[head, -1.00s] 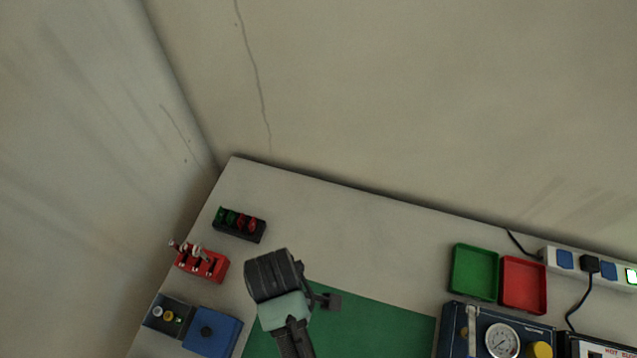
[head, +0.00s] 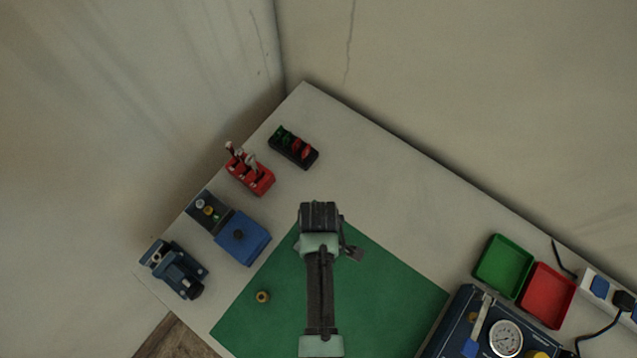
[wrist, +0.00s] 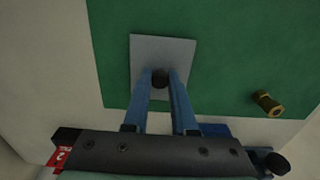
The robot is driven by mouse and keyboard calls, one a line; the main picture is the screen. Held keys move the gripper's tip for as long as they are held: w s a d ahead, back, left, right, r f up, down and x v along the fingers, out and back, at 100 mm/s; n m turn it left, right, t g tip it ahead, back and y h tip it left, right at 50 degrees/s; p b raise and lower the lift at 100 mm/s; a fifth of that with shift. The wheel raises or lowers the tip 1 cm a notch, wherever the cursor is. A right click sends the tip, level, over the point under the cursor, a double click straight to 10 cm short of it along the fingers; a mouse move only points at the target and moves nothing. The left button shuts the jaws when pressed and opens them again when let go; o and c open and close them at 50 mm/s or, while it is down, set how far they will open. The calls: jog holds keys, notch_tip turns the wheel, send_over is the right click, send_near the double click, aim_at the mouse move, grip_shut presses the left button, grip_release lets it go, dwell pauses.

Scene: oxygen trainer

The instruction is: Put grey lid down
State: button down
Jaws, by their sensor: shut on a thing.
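The grey lid (wrist: 178,52) is a flat, pale square plate with a black knob (wrist: 159,78) in its middle. My gripper (wrist: 159,84) is shut on the knob, one blue finger on each side. In the wrist view the lid appears against the green mat (wrist: 230,50); I cannot tell whether it touches the mat or hangs above it.
A brass fitting (head: 262,297) lies on the mat. To the left are a blue-lidded box (head: 243,238), a dark blue device (head: 174,270), a red rack (head: 250,176) and a black rack (head: 293,148). Green (head: 503,265) and red (head: 547,294) trays stand right. The table's back middle is clear.

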jog(key=shift+f, duration=0.15)
jog(key=c, duration=0.7)
grip_release()
